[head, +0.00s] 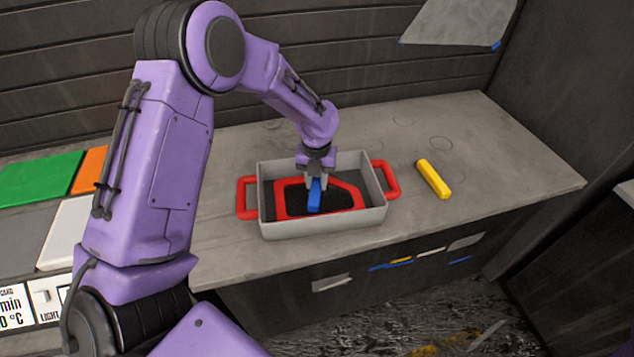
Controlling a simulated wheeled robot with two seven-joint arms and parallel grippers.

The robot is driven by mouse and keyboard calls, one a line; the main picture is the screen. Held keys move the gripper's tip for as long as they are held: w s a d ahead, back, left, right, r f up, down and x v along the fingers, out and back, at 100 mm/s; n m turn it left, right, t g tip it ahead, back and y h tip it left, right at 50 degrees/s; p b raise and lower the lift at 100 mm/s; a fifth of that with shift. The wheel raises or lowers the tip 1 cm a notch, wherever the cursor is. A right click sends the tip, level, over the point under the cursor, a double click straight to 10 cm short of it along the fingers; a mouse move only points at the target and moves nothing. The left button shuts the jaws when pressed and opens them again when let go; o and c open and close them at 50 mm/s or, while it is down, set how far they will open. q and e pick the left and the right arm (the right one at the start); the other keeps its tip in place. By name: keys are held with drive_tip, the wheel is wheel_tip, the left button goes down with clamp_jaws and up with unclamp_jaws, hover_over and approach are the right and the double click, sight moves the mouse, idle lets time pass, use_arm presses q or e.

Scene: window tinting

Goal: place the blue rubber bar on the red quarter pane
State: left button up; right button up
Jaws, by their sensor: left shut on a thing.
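My left gripper (316,182) reaches down into a grey tray with red handles (325,225) on the bench. It is shut on the blue rubber bar (314,196). The red quarter pane (350,188), a red frame around a dark middle, lies in the tray. The bar is over the pane's dark middle; I cannot tell whether it touches the pane. The gripper hides part of the pane's far edge. My right gripper is not in view.
A yellow bar (433,179) lies on the bench (520,180) to the right of the tray. Green (40,178) and orange (90,170) panels lie at the left.

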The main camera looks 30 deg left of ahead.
sight(317, 183)
use_arm(q)
wheel_tip(317, 183, down, 2)
drive_tip(key=shift+f, duration=0.1)
drive_tip(key=shift+w, duration=0.1)
drive_tip(key=shift+d+f, duration=0.1)
drive_tip(key=shift+f, duration=0.05)
drive_tip(key=o, duration=1)
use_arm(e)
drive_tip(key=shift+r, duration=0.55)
use_arm(q)
drive_tip(key=shift+r, duration=0.2)
wheel_tip(317, 183, up, 12)
drive_tip(key=shift+b, duration=1.1)
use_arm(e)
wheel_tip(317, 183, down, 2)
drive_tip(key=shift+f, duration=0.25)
